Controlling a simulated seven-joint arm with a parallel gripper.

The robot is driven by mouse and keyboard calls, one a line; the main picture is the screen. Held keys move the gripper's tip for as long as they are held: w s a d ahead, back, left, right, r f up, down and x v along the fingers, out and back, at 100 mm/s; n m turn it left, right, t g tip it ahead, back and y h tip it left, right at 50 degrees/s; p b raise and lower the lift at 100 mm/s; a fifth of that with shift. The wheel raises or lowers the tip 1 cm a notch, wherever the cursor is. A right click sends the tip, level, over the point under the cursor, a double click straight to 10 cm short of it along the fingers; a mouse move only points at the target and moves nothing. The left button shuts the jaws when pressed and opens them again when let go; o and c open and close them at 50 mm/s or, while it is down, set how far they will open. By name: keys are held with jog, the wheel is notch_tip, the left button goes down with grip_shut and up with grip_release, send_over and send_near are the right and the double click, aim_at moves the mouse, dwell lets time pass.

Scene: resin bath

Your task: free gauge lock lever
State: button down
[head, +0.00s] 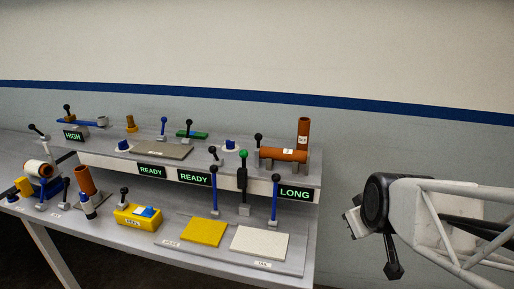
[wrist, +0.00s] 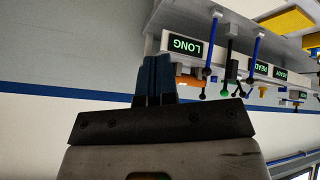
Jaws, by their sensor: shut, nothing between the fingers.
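Several levers stand on the bench, and I cannot tell by label which is the gauge lock lever. A blue lever with a black knob (head: 274,202) stands upright by the LONG sign (head: 295,193); the sign also shows upside down in the wrist view (wrist: 185,46). A black lever with a green knob (head: 243,174) is left of it, and another blue lever (head: 214,192) is further left. My gripper (head: 350,222) is in the air right of the bench, apart from every lever. Its blue fingers (wrist: 154,80) are shut and empty.
An orange pipe (head: 283,155) lies on the upper shelf by the right end. Yellow (head: 204,232) and cream (head: 260,243) plates lie on the lower bench. READY signs (head: 152,170) and a HIGH sign (head: 73,135) are further left. The space between my gripper and the bench is clear.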

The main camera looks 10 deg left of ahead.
aim_at(213, 152)
jog(key=w+a+f+n+t+y, duration=0.1)
jog(key=w+a+n+t+y, duration=0.15)
jog(key=w+a+n, duration=0.5)
jog(key=w+a+f+n+t+y, duration=0.1)
jog(key=w+a+n+t, duration=0.3)
jog(key=a, duration=0.6)
jog(key=s+a+f+n+t+y, duration=0.1)
jog(key=a+n, duration=0.3)
jog(key=a, duration=0.5)
jog(key=s+a+f+n+t+y, duration=0.1)
jog(key=a+f+n+t+y, duration=0.2)
jog(key=a, duration=0.6)
jog(key=shift+f+n+t+y, duration=0.45)
jog(key=shift+t+y, duration=0.2)
jog(key=shift+y, duration=0.2)
jog(key=shift+w+a+r, duration=0.1)
jog(key=shift+w+a, duration=0.05)
jog(key=x, duration=1.3)
jog(key=shift+w+a+r, duration=0.15)
jog(key=shift+w+a, duration=0.05)
jog(key=shift+w, duration=0.1)
jog(key=shift+r, duration=0.1)
